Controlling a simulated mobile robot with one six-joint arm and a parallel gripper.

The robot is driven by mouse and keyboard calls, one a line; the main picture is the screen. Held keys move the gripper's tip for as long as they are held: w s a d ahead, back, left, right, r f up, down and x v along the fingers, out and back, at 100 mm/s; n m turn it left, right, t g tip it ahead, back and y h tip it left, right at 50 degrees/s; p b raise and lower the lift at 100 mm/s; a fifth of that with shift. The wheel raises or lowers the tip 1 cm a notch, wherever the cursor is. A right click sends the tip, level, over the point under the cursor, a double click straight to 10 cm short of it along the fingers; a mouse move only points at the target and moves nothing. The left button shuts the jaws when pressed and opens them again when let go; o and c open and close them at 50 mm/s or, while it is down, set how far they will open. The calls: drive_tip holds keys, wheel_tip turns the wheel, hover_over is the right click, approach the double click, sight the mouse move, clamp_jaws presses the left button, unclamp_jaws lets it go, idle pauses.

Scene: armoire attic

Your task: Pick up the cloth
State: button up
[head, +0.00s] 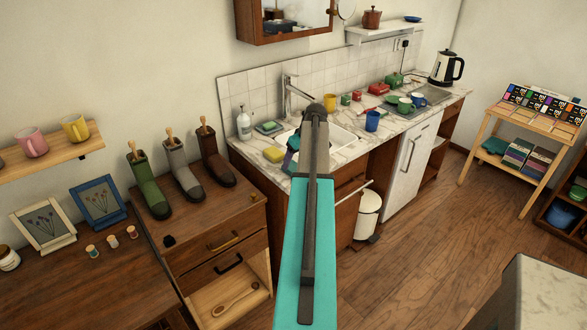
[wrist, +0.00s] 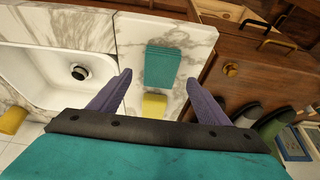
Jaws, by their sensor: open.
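The cloth (wrist: 163,67) is a flat, folded teal piece on the white marble countertop in the wrist view. It lies near the counter edge, between the sink and the wooden cabinet. My gripper (wrist: 159,78) is open, with one purple finger on each side of the view. The cloth appears between and just beyond the fingertips, and nothing is held. In the head view my gripper (head: 291,157) is over the counter left of the sink, partly behind my arm. I cannot make out the cloth there.
A yellow sponge (wrist: 154,105) lies beside the cloth, between the fingers in the wrist view. The sink (wrist: 70,75) is to the left. A soap bottle (head: 244,124) and a tall faucet (head: 288,95) stand behind. Boots (head: 184,172) stand on the lower cabinet at left.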

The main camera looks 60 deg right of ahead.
sight(294, 167)
drive_tip(key=shift+p+x, duration=0.8)
drive_tip(key=shift+x, duration=1.25)
drive_tip(key=shift+s, duration=0.1)
drive_tip(key=c, duration=1.1)
